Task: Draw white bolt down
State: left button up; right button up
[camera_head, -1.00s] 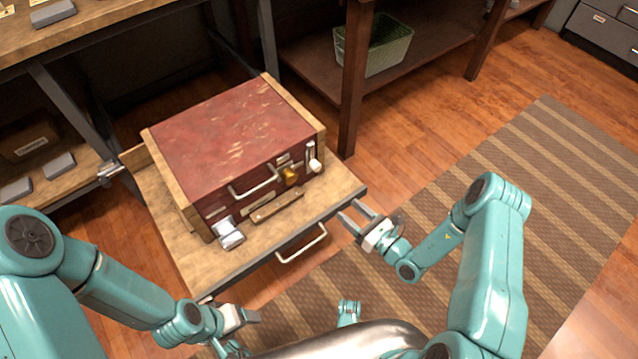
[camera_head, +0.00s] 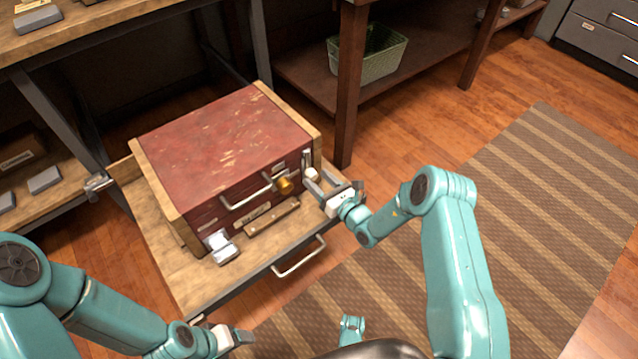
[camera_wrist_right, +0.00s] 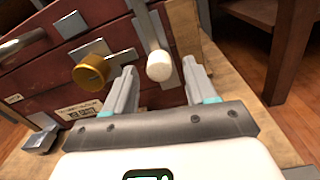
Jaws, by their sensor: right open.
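The white bolt knob (camera_head: 311,174) is on the right end of the front of a red wooden chest (camera_head: 225,140). In the right wrist view the white bolt (camera_wrist_right: 159,66) is a rounded white knob on an upright metal strip. My right gripper (camera_head: 318,186) is open at the chest's front right corner. In the wrist view its fingers (camera_wrist_right: 160,88) stand on either side of the knob, with gaps visible; contact cannot be told. My left gripper (camera_head: 243,338) is low at the bottom left, away from the chest; its jaw opening is unclear.
A brass knob (camera_head: 285,185) sits left of the bolt, and a metal handle (camera_head: 247,194) is further left. The chest stands on a pulled-out wooden drawer (camera_head: 178,279) with its own handle (camera_head: 299,258). A green basket (camera_head: 368,54) is on the shelf behind.

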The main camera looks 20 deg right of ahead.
jog(key=shift+w+a, duration=0.1)
jog(key=shift+w, duration=0.1)
grip_shut()
notch_tip(320, 180, down, 4)
jog(key=b, duration=0.3)
jog(key=shift+r, duration=0.15)
grip_release()
jog(key=shift+s+p, duration=0.1)
jog(key=shift+p, duration=0.2)
